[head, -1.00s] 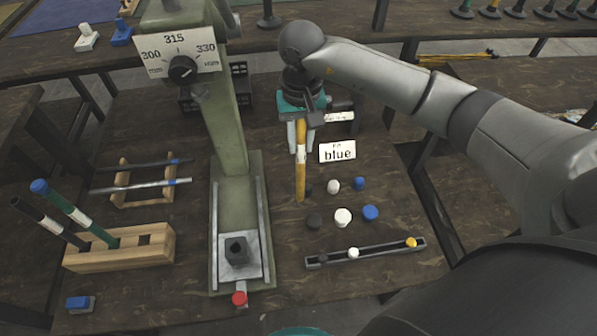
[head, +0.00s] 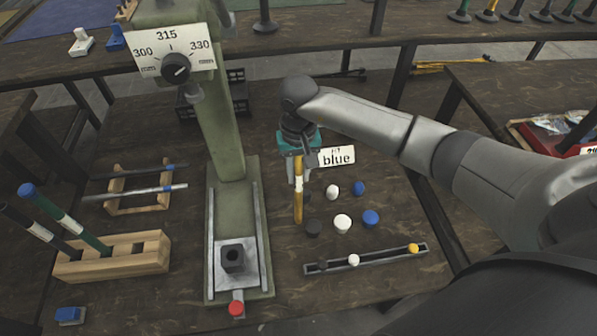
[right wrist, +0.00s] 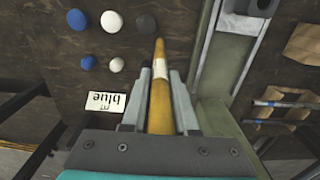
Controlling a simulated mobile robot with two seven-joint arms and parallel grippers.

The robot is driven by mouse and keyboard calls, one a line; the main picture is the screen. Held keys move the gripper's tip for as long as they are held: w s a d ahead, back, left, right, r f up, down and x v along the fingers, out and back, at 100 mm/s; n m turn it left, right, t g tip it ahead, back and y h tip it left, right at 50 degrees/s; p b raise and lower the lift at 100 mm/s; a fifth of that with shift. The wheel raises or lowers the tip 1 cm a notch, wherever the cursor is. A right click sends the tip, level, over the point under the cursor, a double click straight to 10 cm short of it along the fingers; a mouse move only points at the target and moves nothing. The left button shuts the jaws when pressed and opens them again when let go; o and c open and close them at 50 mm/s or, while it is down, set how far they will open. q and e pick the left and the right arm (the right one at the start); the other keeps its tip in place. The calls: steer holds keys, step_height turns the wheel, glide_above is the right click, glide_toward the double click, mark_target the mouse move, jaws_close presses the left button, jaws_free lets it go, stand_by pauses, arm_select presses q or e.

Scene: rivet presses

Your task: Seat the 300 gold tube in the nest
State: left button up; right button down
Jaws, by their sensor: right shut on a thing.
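The gold tube (head: 298,205), yellow with a white band, hangs nearly upright in my right gripper (head: 299,175), right of the press. In the right wrist view, the tube (right wrist: 159,95) lies between both fingers of the shut gripper (right wrist: 154,88) and extends past their tips. The nest (head: 234,258) is a dark block with an opening on top, on the slide at the foot of the green press (head: 232,195). The tube is apart from the nest, up and to its right. My left gripper is not in view.
Black, white and blue caps (head: 342,223) lie right of the press, near a narrow rail (head: 368,259). A "fit blue" card (head: 337,156) stands behind them. A wooden block (head: 112,262) with upright tubes and a rack (head: 140,192) are at left. The press dial (head: 177,69) reads 300, 315, 330.

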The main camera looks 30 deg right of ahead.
steer(key=shift+f, duration=0.1)
steer(key=c, duration=0.7)
jaws_free()
